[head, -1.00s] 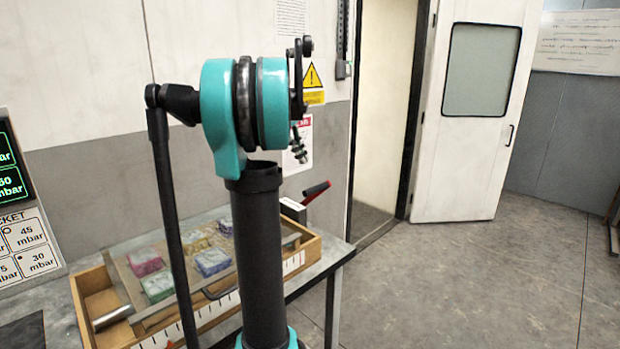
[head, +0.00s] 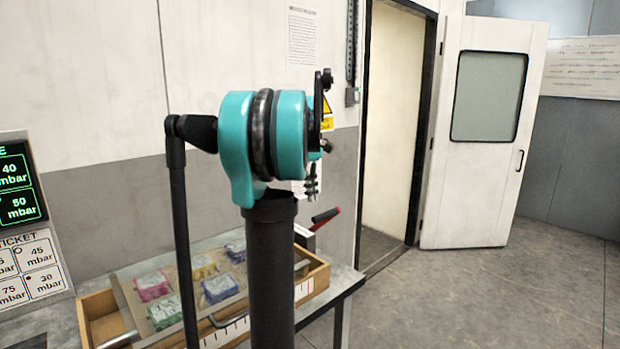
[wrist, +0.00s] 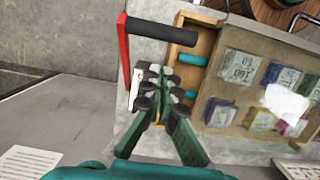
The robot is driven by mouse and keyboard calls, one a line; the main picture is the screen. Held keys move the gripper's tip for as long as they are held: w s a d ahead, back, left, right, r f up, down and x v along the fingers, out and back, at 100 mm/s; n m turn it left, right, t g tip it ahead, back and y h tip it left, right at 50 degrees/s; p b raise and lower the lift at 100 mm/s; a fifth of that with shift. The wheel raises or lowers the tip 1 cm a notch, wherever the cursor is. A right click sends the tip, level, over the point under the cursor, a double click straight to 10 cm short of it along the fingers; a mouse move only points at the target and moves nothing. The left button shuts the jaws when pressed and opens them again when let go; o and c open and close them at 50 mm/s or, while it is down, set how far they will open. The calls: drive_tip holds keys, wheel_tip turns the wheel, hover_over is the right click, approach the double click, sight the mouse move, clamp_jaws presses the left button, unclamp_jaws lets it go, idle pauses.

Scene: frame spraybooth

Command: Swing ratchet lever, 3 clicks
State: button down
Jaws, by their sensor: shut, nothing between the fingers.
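The ratchet lever shows in the wrist view as a red arm (wrist: 123,55) with a black grip (wrist: 160,29) at its upper end. In the head view the lever (head: 325,216) sticks up to the right behind my arm, beside the tray. My gripper (wrist: 153,78) is shut and empty. In the wrist view its fingertips appear just right of the red arm and below the grip, over a pale part; I cannot tell whether they touch. In the head view my gripper (head: 312,183) hangs above the lever, small and partly dark. The lever's base is mostly hidden.
A wooden tray (head: 97,303) holds several coloured, labelled blocks on a bench. At left, a panel (head: 18,190) shows mbar values, with a ticket (head: 32,268) below. A white door (head: 480,190) stands open at right; the floor (head: 480,300) there is clear.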

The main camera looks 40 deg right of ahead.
sight(324, 213)
drive_tip(key=shift+s+d+f, duration=0.1)
drive_tip(key=shift+s+f, duration=0.5)
drive_tip(key=shift+s, duration=0.25)
drive_tip(key=shift+s+d+f, duration=0.1)
drive_tip(key=shift+s+f, duration=0.5)
drive_tip(key=shift+s, duration=0.2)
drive_tip(key=shift+s+f+t, duration=0.8)
drive_tip(key=shift+s+f, duration=0.1)
drive_tip(key=shift+s, duration=0.25)
drive_tip(key=shift+r, duration=0.1)
drive_tip(key=shift+w+r, duration=0.15)
drive_tip(key=shift+w, duration=0.15)
wheel_tip(324, 213, up, 12)
drive_tip(key=w, duration=0.2)
drive_tip(key=shift+w+r, duration=0.15)
drive_tip(key=shift+w, duration=0.15)
drive_tip(key=shift+a, duration=0.1)
